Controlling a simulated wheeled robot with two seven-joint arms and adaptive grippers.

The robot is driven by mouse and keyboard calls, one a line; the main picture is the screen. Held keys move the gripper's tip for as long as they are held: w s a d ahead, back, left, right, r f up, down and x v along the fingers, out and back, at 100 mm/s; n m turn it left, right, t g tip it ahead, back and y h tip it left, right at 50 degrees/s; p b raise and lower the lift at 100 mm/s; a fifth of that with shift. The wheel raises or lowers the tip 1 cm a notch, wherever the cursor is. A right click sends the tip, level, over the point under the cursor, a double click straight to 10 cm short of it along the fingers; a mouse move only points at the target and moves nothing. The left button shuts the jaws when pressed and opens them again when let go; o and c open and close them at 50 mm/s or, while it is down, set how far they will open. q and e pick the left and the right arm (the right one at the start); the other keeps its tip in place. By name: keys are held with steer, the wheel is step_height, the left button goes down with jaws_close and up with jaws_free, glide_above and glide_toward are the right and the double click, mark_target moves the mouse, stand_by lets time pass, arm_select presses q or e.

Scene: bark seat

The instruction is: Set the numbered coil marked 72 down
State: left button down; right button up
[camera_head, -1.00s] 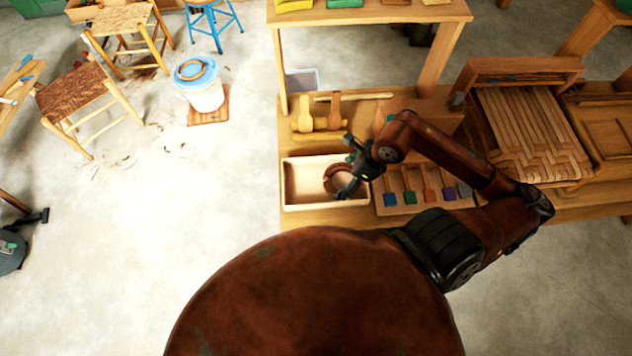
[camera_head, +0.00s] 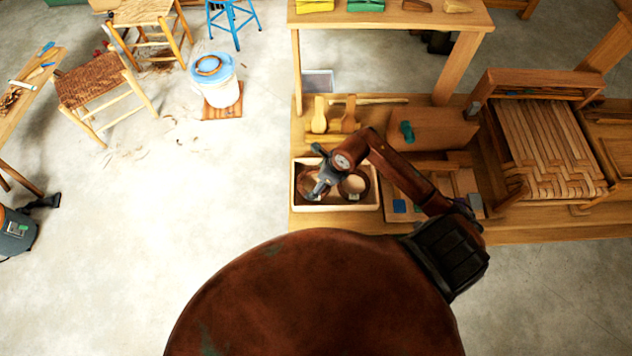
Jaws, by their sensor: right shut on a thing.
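My right gripper (camera_head: 319,186) reaches into the view over the left half of a pale-walled tray (camera_head: 334,208) on the bench. It is shut on a brown coil (camera_head: 309,181), partly hidden behind its fingers. I cannot tell whether this coil touches the tray floor. A second brown coil (camera_head: 353,195) lies in the right half of the tray, close beside the gripper. No number is readable on either coil, so I cannot tell which is marked 72. My left gripper is not in view.
A rack with a blue tag (camera_head: 399,206) stands right of the tray, partly hidden by my arm. Wooden tools (camera_head: 319,115) lie behind the tray. A woven seat (camera_head: 545,150) is farther right. Open floor lies left of the bench.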

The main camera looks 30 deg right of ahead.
steer(key=shift+f, duration=0.7)
steer(key=shift+f, duration=0.2)
steer(key=o, duration=1)
steer(key=shift+o, duration=0.2)
steer(key=shift+r, duration=0.1)
steer(key=v, duration=1.2)
steer(key=shift+r, duration=0.1)
